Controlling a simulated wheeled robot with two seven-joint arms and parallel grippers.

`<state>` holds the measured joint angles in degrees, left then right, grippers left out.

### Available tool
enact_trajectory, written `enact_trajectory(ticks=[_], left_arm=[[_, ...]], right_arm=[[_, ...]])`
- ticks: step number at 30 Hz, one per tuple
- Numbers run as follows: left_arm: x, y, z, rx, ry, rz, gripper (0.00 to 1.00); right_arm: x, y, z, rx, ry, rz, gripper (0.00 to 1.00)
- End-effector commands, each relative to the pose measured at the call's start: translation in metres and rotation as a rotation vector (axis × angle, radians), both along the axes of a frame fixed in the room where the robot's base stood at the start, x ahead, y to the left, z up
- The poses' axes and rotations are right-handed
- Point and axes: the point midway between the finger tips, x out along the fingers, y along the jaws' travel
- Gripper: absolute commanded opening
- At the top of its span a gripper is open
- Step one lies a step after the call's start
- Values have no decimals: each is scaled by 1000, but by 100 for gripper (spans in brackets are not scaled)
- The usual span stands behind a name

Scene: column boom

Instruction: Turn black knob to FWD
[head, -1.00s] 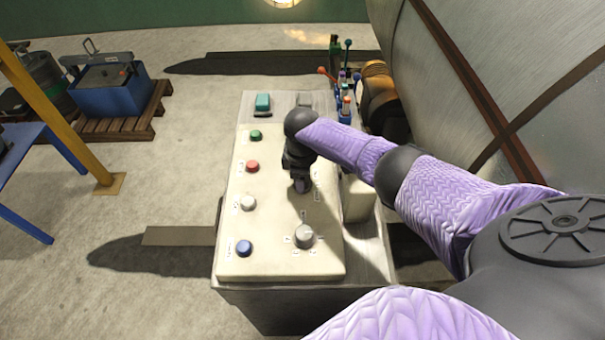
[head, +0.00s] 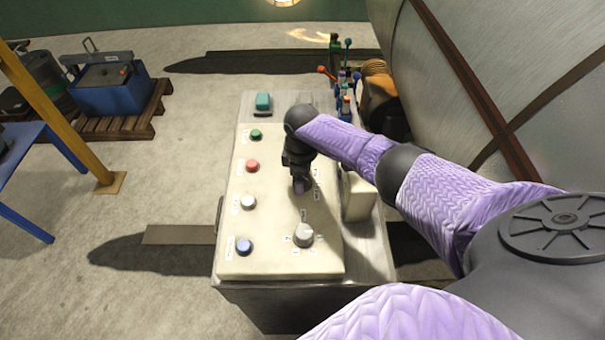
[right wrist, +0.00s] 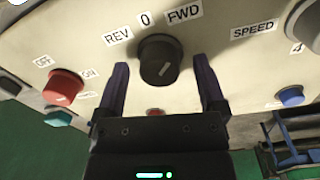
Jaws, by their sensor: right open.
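The black knob (right wrist: 160,62) sits on the cream panel (head: 262,220), with labels REV, 0 and FWD (right wrist: 184,13) around its upper side in the right wrist view. My right gripper (right wrist: 160,68) is open, with one finger on each side of the knob and a visible gap to each. In the head view my right gripper (head: 301,186) points down at the panel and hides the knob. My left gripper is not in view.
Green (head: 256,134), red (head: 252,166), white (head: 247,202) and blue (head: 244,246) buttons line the panel's left side. A grey dial (head: 303,235) is near its front, by the SPEED label (right wrist: 254,31). Levers (head: 345,85) and a large metal drum (head: 520,80) stand behind and right.

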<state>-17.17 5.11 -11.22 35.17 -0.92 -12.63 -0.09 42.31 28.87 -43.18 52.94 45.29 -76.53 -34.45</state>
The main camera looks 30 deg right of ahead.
Motion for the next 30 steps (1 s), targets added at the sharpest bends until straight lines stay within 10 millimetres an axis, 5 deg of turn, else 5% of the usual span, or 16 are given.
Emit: enact_trajectory(ticks=[6,12,30], left_arm=[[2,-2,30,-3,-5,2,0],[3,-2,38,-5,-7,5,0],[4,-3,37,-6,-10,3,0]], right_arm=[[0,1,61,-1,-5,1,90],[-2,2,90,0,-3,0,90],[-2,2,92,0,-1,0,90]])
